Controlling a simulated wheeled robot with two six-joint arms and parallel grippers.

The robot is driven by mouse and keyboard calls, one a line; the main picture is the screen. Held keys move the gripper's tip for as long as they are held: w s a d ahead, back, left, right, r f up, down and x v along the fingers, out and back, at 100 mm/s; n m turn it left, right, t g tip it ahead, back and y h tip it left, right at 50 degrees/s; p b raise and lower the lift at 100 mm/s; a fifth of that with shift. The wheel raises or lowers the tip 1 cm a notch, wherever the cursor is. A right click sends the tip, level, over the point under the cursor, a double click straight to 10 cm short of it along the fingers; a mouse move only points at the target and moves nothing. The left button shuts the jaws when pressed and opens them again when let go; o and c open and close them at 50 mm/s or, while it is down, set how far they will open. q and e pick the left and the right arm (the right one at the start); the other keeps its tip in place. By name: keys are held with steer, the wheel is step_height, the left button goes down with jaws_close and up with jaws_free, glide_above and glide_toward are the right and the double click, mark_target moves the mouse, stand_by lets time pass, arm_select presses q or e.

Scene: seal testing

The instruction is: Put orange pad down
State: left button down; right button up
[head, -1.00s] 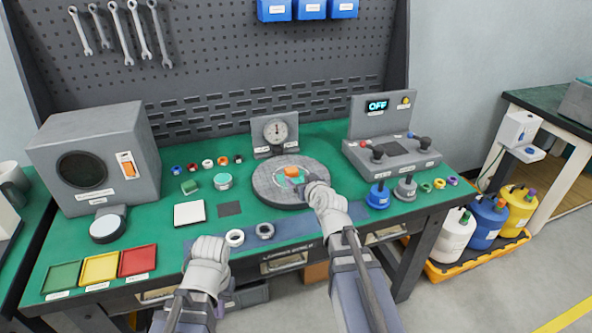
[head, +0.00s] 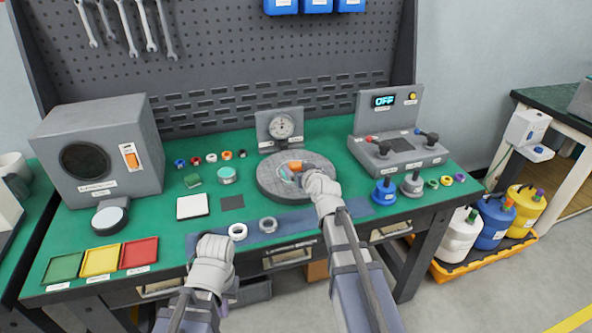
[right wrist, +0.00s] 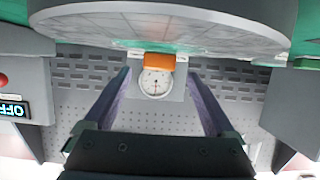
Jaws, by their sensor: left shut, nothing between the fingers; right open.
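The orange pad (head: 296,166) lies on or just above the round grey plate (head: 270,189) in the middle of the bench, partly hidden by my right gripper. In the right wrist view the orange pad (right wrist: 160,62) shows between the spread fingers, at the plate's edge, with clear gaps to both sides. My right gripper (right wrist: 160,76) is open; in the head view it is at the plate's right side, close to the pad. My left gripper (head: 213,248) is shut and empty at the bench's front edge, its fingertips not clear.
A dial gauge (head: 282,127) stands behind the plate. A control box (head: 400,158) reading OFF, with blue (head: 383,191) and grey weights before it, is to the right. Two rings (head: 238,231) lie in front. Coloured trays (head: 101,260) are at front left.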

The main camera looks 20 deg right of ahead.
mark_target(298, 167)
steer(key=b+x, duration=0.1)
steer(key=x, duration=0.1)
steer(key=b+x, duration=0.1)
steer(key=x, duration=0.2)
steer(key=shift+f, duration=0.3)
steer(key=shift+d, duration=0.1)
jaws_close()
stand_by(0.4)
steer(key=shift+r, duration=0.1)
step_height(298, 167, up, 17)
steer(key=p, duration=1.7)
